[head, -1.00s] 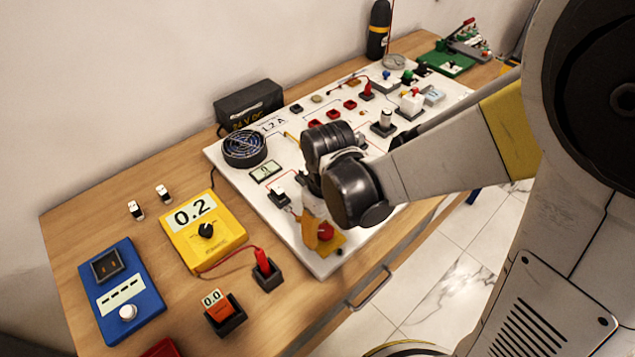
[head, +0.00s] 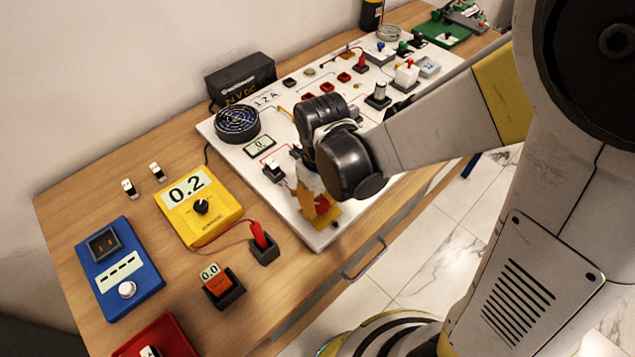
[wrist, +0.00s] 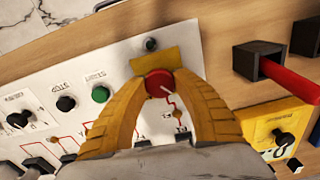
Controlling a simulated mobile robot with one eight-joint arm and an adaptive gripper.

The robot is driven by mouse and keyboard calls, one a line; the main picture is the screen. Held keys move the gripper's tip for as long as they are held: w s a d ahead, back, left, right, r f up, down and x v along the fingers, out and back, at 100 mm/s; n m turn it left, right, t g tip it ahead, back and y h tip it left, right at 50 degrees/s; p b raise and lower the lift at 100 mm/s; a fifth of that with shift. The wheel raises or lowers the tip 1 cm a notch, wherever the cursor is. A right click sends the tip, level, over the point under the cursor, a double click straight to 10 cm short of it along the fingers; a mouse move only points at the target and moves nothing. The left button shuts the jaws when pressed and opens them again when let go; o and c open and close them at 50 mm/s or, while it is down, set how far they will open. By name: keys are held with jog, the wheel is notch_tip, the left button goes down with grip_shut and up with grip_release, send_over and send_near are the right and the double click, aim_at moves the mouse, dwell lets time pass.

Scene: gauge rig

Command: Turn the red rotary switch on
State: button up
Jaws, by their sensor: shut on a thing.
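The red rotary switch (wrist: 159,82) is a round red knob on a yellow plate (wrist: 152,61), at the near corner of the white panel. It also shows in the head view (head: 322,203), partly covered by a finger. A pale pointer mark on the knob points to the lower right in the wrist view. My gripper (wrist: 160,86) has its two yellow fingers on either side of the knob, shut on it. In the head view my gripper (head: 314,203) reaches down to the panel from above.
The white panel (head: 225,138) carries green and black buttons, a fan (head: 238,124) and several switches. A red plug (head: 259,236) in a black holder, a yellow meter (head: 200,206) and a blue box (head: 120,270) stand to the left on the wooden table.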

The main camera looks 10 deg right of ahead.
jog(key=m, duration=0.8)
jog(key=shift+m+b, duration=0.35)
jog(key=shift+m, duration=0.05)
jog(key=m, duration=0.4)
jog(key=shift+m, duration=2)
jog(key=o, duration=1.2)
jog(key=shift+r, duration=0.1)
